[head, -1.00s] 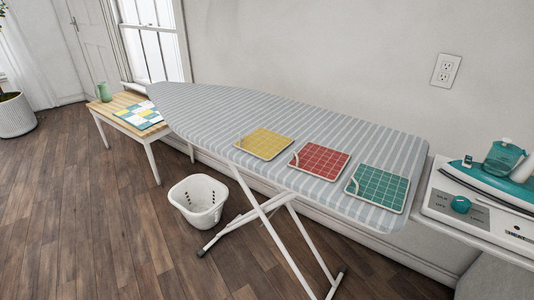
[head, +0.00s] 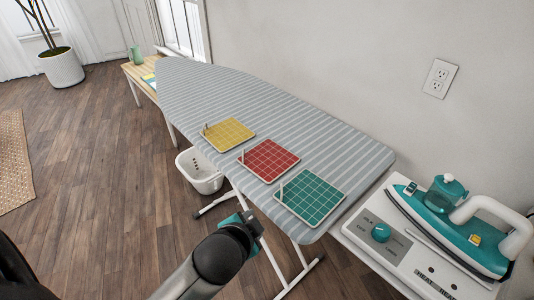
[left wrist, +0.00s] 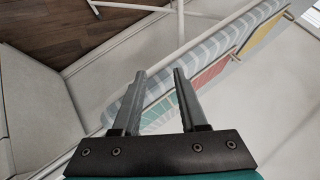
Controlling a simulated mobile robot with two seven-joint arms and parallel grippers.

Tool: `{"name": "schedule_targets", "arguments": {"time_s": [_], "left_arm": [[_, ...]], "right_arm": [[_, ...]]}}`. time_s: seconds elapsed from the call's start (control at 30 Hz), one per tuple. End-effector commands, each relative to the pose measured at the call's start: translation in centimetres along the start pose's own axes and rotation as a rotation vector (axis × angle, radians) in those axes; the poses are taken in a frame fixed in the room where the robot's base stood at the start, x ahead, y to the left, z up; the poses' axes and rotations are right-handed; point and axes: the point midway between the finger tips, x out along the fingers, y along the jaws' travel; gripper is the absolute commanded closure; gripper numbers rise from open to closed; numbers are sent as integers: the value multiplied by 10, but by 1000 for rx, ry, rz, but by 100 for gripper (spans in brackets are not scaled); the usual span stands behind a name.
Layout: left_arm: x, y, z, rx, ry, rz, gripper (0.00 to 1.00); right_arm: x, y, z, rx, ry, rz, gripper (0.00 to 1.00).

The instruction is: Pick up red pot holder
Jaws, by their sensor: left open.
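The red pot holder (head: 268,160) lies flat on the striped ironing board (head: 225,90), between a yellow pot holder (head: 228,134) and a green one (head: 309,198). It has a white grid and a small loop at its left corner. My left gripper (head: 252,226) is in front of the board's near edge, below and left of the green pot holder, apart from the red one. In the left wrist view the gripper (left wrist: 158,82) has its two fingers apart with nothing held. Part of the red pot holder (left wrist: 212,72) shows past the fingers there. My right gripper is not in view.
A steam iron (head: 450,220) stands on a white station (head: 390,240) at the right. A white basket (head: 200,172) is on the floor beneath the board. A wooden table (head: 133,72) stands at the far end.

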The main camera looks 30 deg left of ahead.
Motion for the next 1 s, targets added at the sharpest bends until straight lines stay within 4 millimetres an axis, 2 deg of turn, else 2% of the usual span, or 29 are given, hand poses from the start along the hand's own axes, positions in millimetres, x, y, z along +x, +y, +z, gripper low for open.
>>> {"name": "schedule_targets", "arguments": {"time_s": [0.03, 0.1, 0.27, 0.4, 0.5, 0.6, 0.7, 0.77, 0.8, 0.9, 1.0], "left_arm": [[-11, -31, -32, 104, 89, -93, 58], [-15, -58, -64, 258, 188, -210, 58], [-36, -101, -135, 618, 385, -485, 58], [-72, -121, -203, 1025, 551, -793, 58], [-104, -118, -246, 1375, 654, -1055, 58], [-129, -99, -273, 1746, 726, -1323, 58], [-140, -74, -282, 2130, 769, -1579, 58], [-139, -60, -278, 2365, 784, -1722, 58], [-134, -52, -273, -2425, -756, 1736, 58], [-113, -44, -248, -2136, -577, 1439, 58], [-83, -56, -213, -1857, -444, 1133, 58]], "right_arm": [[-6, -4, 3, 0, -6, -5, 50], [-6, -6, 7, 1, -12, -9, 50], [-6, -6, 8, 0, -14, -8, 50], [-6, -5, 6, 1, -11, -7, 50], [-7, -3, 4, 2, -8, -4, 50], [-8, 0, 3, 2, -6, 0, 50], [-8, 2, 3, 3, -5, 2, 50], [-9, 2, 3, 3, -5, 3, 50], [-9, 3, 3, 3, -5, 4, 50], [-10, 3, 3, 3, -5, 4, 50], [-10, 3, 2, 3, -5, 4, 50]]}}
